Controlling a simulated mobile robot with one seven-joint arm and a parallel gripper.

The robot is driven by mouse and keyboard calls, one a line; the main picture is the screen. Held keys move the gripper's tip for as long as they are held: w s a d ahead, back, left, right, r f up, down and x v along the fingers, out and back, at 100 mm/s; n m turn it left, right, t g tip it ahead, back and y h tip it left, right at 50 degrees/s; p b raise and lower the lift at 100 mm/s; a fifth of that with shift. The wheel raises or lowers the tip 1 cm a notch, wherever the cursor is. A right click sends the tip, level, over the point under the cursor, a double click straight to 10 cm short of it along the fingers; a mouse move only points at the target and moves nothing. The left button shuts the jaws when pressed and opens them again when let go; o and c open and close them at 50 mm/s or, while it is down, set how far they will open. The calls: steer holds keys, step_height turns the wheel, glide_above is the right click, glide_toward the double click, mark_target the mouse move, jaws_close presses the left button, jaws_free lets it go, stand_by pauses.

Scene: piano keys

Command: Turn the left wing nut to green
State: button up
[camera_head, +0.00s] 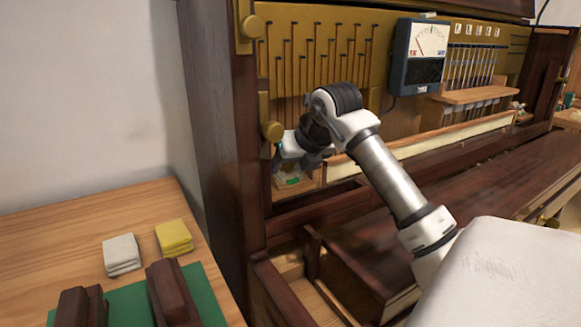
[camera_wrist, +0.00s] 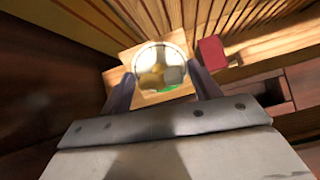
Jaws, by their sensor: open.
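In the wrist view, a brass-coloured piece that looks like the left wing nut (camera_wrist: 152,78) sits inside a round pale-rimmed dial (camera_wrist: 160,50). A green patch (camera_wrist: 169,88) shows at the dial's lower edge, beside a grey piece. My gripper (camera_wrist: 160,72) is open, with one finger on each side of the dial. I cannot tell whether the fingers touch it. In the head view, my gripper (camera_head: 290,152) is at the left end of the piano's opening. A small block with a green mark (camera_head: 293,181) shows just below it; the wing nut itself is not clear there.
A dark wooden side post (camera_head: 222,120) with brass knobs (camera_head: 271,131) stands close left of my gripper. A blue meter (camera_head: 418,57) hangs on the back panel. A red block (camera_wrist: 211,53) lies right of the dial. Yellow (camera_head: 174,237) and white (camera_head: 121,254) cloths lie on the left table.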

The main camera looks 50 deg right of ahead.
steer(key=shift+s+a+r, duration=0.1)
steer(key=shift+s+r, duration=0.25)
steer(key=shift+r, duration=0.1)
steer(key=shift+c, duration=0.3)
